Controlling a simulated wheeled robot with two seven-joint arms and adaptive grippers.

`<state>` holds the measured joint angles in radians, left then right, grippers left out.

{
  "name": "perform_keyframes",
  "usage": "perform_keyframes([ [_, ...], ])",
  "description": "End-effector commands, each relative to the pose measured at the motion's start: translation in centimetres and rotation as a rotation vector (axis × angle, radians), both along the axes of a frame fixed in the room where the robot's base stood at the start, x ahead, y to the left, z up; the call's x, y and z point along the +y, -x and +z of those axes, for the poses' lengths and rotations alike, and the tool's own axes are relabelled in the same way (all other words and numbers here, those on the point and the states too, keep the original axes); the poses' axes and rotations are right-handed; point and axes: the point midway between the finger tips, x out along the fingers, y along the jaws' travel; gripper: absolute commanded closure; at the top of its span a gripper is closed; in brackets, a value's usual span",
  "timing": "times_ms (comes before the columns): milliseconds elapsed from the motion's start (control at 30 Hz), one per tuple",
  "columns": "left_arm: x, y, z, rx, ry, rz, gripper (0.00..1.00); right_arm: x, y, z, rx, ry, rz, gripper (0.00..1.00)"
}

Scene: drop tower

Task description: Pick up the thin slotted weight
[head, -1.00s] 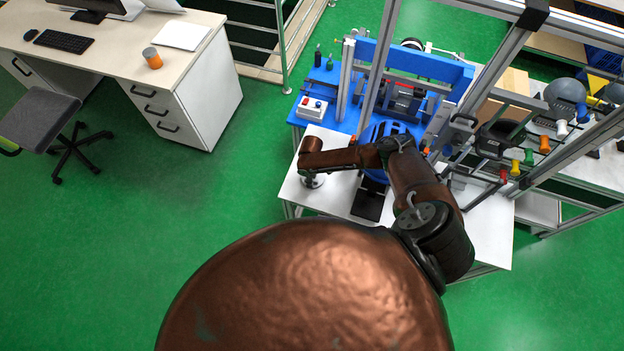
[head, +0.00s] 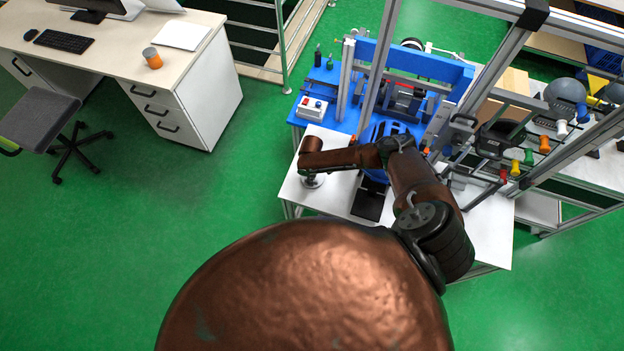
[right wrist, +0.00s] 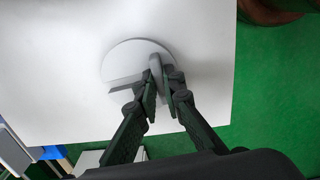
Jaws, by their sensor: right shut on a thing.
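The thin slotted weight (right wrist: 127,58) is a pale grey, flat round disc with a slot on its left side. In the right wrist view it appears over the white table top, but I cannot tell whether it rests on it. My right gripper (right wrist: 161,82) is shut on a pale upright piece at the disc's right side, which looks like part of the weight. In the head view, a small part of the weight (head: 312,182) shows below my right gripper (head: 311,174), whose fingers are hard to make out. My left gripper is out of view.
The white table (head: 335,205) has bare surface around the weight and a black plate (head: 368,204) to its right. Behind it stand the blue rig (head: 415,62) with metal posts and a red-buttoned control box (head: 312,107). Green floor lies open to the left.

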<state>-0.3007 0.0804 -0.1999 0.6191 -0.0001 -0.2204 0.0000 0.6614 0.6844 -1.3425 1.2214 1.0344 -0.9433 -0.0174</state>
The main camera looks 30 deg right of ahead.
Motion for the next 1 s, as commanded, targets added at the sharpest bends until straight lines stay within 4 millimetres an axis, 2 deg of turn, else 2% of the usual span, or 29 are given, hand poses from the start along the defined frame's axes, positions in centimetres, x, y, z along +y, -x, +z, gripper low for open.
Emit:
perform_keyframes([
  [567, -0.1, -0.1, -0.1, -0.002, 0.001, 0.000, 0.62, 0.0, -0.2, 0.7, -0.004, -0.001, 0.000, 1.00],
  [767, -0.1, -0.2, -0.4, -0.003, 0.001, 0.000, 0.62, 0.0, -0.3, 3.1, -0.006, -0.002, 0.001, 1.00],
  [1000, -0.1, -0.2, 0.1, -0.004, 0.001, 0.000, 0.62, -0.3, 2.9, 6.9, -0.004, -0.001, 0.002, 1.00],
])
